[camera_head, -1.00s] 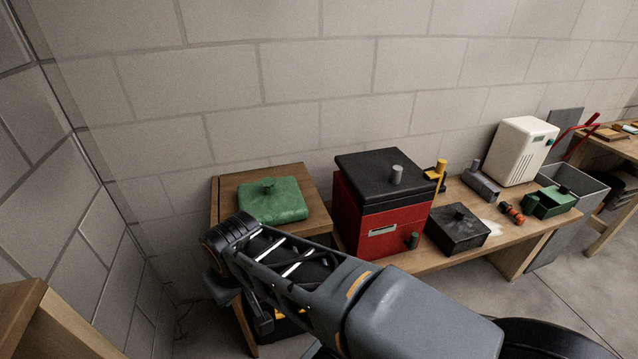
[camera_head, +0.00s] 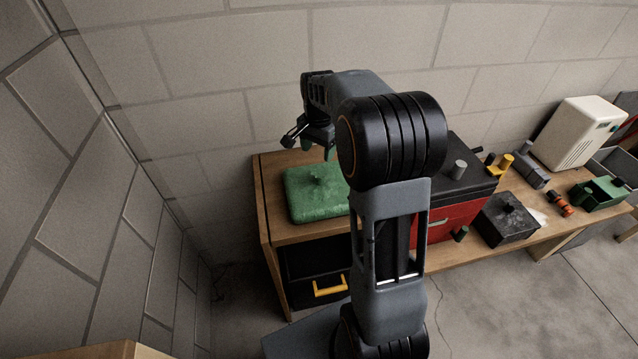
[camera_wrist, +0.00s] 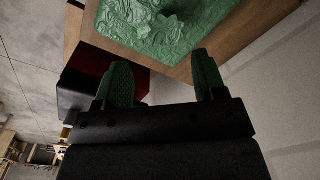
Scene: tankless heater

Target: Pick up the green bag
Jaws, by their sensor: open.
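The green bag (camera_head: 316,192) lies flat on top of a small wooden cabinet (camera_head: 268,226), with a knotted lump at its middle. My arm hides its right end in the head view. My gripper (camera_head: 308,146) hangs above the far side of the bag, apart from it. In the wrist view the bag (camera_wrist: 165,22) fills the top, beyond my two green fingertips (camera_wrist: 163,80). The fingers are spread with nothing between them.
A red box with a black lid (camera_head: 462,190) stands close right of the cabinet, partly behind my arm. A black box (camera_head: 506,220) and a white heater unit (camera_head: 578,135) are further right on the bench. Block walls stand behind and left.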

